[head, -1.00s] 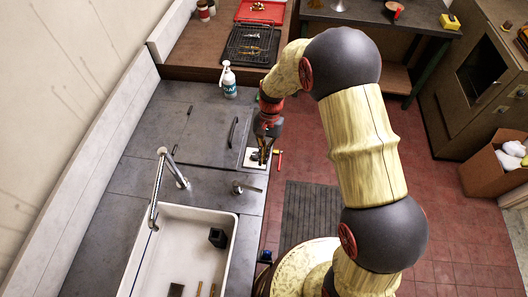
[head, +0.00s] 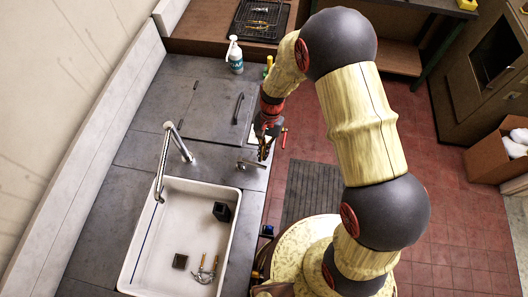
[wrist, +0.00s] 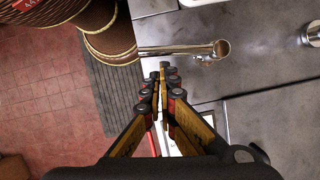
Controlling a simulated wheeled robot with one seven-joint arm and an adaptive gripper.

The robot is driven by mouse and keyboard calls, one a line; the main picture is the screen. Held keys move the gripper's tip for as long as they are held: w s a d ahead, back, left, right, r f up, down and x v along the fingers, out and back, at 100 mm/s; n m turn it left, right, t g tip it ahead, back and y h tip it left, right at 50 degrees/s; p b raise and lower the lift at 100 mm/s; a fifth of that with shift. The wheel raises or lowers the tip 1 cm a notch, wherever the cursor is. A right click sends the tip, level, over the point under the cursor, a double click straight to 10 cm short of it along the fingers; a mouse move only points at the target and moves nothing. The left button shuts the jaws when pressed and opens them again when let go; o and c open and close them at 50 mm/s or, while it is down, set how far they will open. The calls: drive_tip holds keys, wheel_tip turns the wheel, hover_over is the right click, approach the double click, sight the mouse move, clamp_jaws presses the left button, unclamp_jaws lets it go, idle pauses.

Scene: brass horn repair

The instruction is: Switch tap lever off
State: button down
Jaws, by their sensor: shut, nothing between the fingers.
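The metal tap lever (head: 251,165) sits on the grey counter between the sink and the front edge. Its arm points right, towards the edge. In the wrist view the lever (wrist: 178,50) lies across the picture, with its round post at the right end. The tap spout (head: 168,155) arches over the sink's left side. My gripper (head: 263,157) is shut and empty, close to the lever's free end. In the wrist view my fingertips (wrist: 163,78) point at the lever, just short of it in the picture. I cannot tell whether they touch.
The white sink (head: 228,245) holds a black cup (head: 221,211), a dark square block (head: 180,261) and brass pieces (head: 205,272). A spray bottle (head: 235,57) stands on the far counter. A white pad lies behind my gripper.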

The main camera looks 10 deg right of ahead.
drive_tip(key=shift+s+a+m+y, duration=0.2)
drive_tip(key=shift+s+m+y, duration=0.1)
drive_tip(key=shift+s+m, duration=0.55)
drive_tip(key=v, duration=1.2)
drive_tip(key=shift+d, duration=0.1)
